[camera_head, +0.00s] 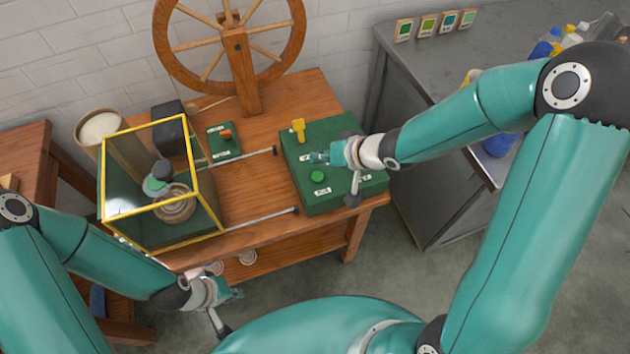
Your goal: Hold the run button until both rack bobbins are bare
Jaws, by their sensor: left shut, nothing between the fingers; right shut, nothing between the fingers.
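The green control box (345,182) stands at the table's right end. It carries a yellow lever (298,126) and a round green button (317,176); the small labels are too blurred to read, so I cannot confirm which control is the run button. My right gripper (315,157) is shut and empty over the box, between lever and green button; I cannot tell whether it touches anything. My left gripper (236,294) is shut and empty, low in front of the table. A yellow-framed clear case (199,190) holds a grey-green piece (157,181) and a pale coil (175,204). I cannot identify the rack bobbins with certainty.
Two metal rods (262,217) lie across the wooden table (250,185). A small green switch box (223,143) and a spoked wheel (236,45) stand behind. Pale round pieces (247,257) show on the lower shelf. A grey bench (400,90) with bottles is at right.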

